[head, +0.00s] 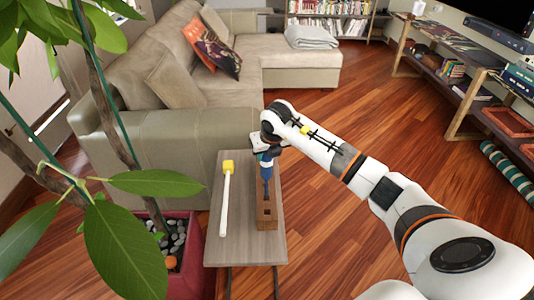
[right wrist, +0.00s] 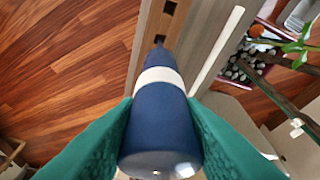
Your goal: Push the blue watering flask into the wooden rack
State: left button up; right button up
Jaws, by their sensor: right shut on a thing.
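The blue watering flask (head: 266,171) has a white band, which shows in the right wrist view (right wrist: 160,115), and a narrow dark tip. My right gripper (head: 265,157) is shut on its wide end, with a green finger on each side in the wrist view. The flask's tip points down at the wooden rack (head: 267,219), a narrow block with square holes on the side table. In the wrist view the tip meets a hole of the rack (right wrist: 145,52); I cannot tell how deep it sits. My left gripper is not in view.
The grey side table (head: 238,243) also holds a white stick with a yellow head (head: 225,195), left of the rack. A leafy plant in a red pot (head: 186,262) stands close on the left. A sofa (head: 190,120) lies behind. The floor to the right is clear.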

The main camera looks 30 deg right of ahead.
aim_at(267, 167)
jog(key=shift+f, duration=0.25)
jog(key=shift+f+b, duration=2.2)
jog(key=shift+f, duration=0.45)
jog(key=o, duration=1.5)
jog(key=shift+r, duration=0.1)
jog(key=p+v, duration=0.2)
jog(key=v, duration=0.1)
jog(key=p+v, duration=0.2)
jog(key=v, duration=0.1)
jog(key=p+v, duration=0.2)
jog(key=v, duration=0.1)
jog(key=shift+w+d+p, duration=0.15)
jog(key=shift+w+p, duration=0.15)
